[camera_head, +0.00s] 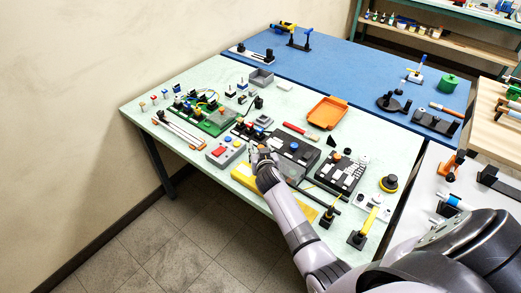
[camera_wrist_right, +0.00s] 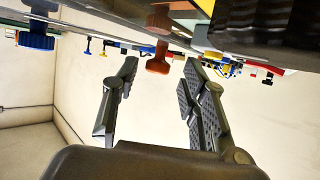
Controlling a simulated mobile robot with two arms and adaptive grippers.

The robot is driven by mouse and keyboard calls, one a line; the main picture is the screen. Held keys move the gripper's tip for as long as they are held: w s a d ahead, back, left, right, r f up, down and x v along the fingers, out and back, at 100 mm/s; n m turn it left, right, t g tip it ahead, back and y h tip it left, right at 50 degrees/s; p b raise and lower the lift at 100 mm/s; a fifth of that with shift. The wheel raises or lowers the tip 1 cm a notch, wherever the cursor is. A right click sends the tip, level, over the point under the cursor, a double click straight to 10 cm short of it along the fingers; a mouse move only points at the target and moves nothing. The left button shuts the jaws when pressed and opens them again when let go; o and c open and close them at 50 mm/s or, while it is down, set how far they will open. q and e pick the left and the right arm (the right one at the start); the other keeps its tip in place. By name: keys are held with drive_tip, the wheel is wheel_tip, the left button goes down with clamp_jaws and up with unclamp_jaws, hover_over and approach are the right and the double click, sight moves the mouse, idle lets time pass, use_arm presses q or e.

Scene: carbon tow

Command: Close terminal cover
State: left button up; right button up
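A dark terminal block unit (camera_head: 300,147) sits near the front middle of the pale green table. A greyish, see-through panel that looks like its cover (camera_head: 291,169) shows at its front side, partly hidden by my arm; its exact angle is unclear. My right gripper (camera_head: 261,154) is at the left of this unit, close to the table's front. In the right wrist view the two fingers of my right gripper (camera_wrist_right: 160,88) are spread apart, with nothing held between them. An orange-brown knob (camera_wrist_right: 158,57) appears beyond the gap. My left gripper is not in view.
A grey box with coloured buttons (camera_head: 225,152) stands left of my gripper, and a green circuit board (camera_head: 208,118) lies further left. A second dark unit (camera_head: 340,173) stands to the right. An orange tray (camera_head: 327,112) lies behind. A yellow strip (camera_head: 245,177) lies along the front edge.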

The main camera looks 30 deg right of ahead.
drive_tip(key=shift+s, duration=0.1)
drive_tip(key=v, duration=1.2)
drive_tip(key=shift+a, duration=0.1)
